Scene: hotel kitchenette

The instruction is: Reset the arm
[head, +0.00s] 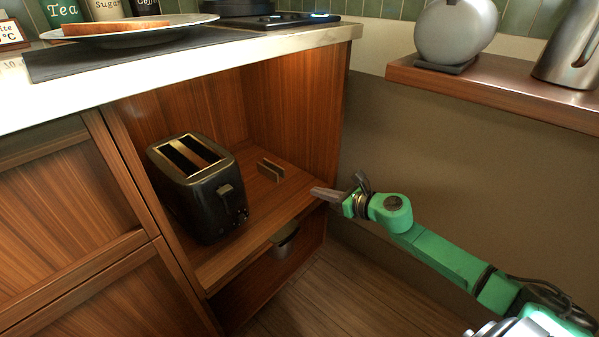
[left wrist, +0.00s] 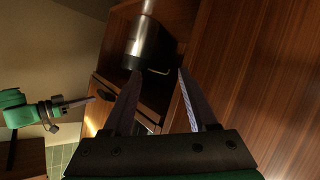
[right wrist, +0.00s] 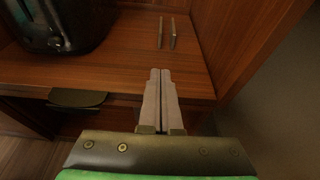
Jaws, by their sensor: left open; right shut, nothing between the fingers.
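My right gripper (head: 320,193) points left at the front right edge of the open wooden shelf. It is shut and empty; in the right wrist view its two fingers (right wrist: 161,72) lie together over the shelf edge. My left gripper is outside the head view. In the left wrist view its fingers (left wrist: 158,72) are spread apart, with a metal container (left wrist: 148,42) beyond the tips; I see nothing held. My green right arm (head: 440,258) reaches in from the lower right.
A black toaster (head: 198,182) stands on the shelf (head: 240,262), left of two small upright slats (head: 271,170). The counter (head: 180,62) is above; a wooden ledge (head: 490,88) holds a round vessel (head: 455,30) and metal jug (head: 572,55).

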